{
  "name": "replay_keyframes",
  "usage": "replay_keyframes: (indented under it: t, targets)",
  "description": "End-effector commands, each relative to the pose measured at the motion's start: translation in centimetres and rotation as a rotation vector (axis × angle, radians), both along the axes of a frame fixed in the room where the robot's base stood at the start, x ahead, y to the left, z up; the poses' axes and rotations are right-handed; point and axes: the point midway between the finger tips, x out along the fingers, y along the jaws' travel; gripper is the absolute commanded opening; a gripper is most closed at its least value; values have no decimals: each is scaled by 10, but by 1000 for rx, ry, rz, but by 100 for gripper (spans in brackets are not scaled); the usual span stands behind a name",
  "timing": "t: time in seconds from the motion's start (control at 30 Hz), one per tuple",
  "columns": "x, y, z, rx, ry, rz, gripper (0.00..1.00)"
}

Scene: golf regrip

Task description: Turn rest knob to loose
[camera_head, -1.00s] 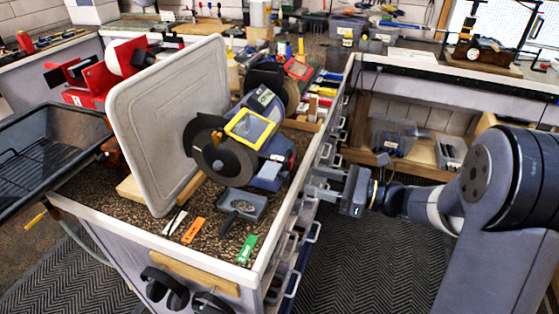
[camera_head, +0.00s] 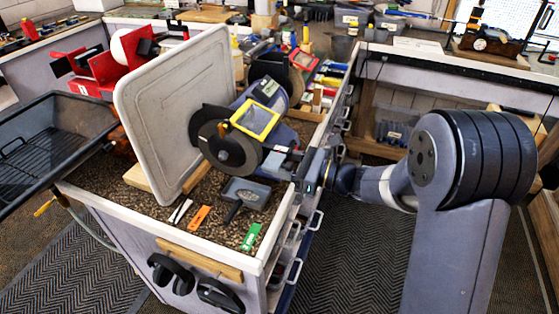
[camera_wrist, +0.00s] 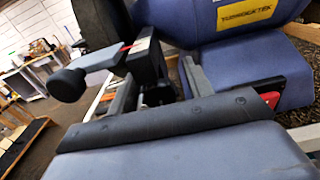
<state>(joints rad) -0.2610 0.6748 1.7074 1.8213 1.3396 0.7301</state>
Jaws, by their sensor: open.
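The bench grinder (camera_head: 262,108) stands on the cabinet top, with a dark wheel (camera_head: 237,155) and a yellow-framed eye shield (camera_head: 256,120). My gripper (camera_head: 285,162) is at the grinder's near right side, by the tool rest. In the wrist view my gripper (camera_wrist: 155,82) is open, with one finger on each side of a dark upright block (camera_wrist: 146,58) with a red mark. A black rounded knob-like end (camera_wrist: 68,85) on a grey bar lies left of the fingers. I cannot tell which part is the rest knob, or whether the fingers touch anything.
A large pale upright panel (camera_head: 170,110) stands left of the grinder. A grey tray (camera_head: 247,194), an orange tag (camera_head: 200,217) and a green tag (camera_head: 251,237) lie in front. Drawer handles (camera_head: 315,220) stick out from the cabinet's right side.

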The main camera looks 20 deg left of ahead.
Motion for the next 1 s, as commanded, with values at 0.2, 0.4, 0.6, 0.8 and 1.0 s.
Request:
replay_keyframes:
  t: [0.2,0.4,0.6,0.8,1.0]
  targets:
    - [0,0,0,0,0,0,34]
    - [0,0,0,0,0,0,18]
    - [0,0,0,0,0,0,4]
    - [0,-1,-3,-2,-43,0,4]
    - [0,-1,-3,-9,-130,-1,4]
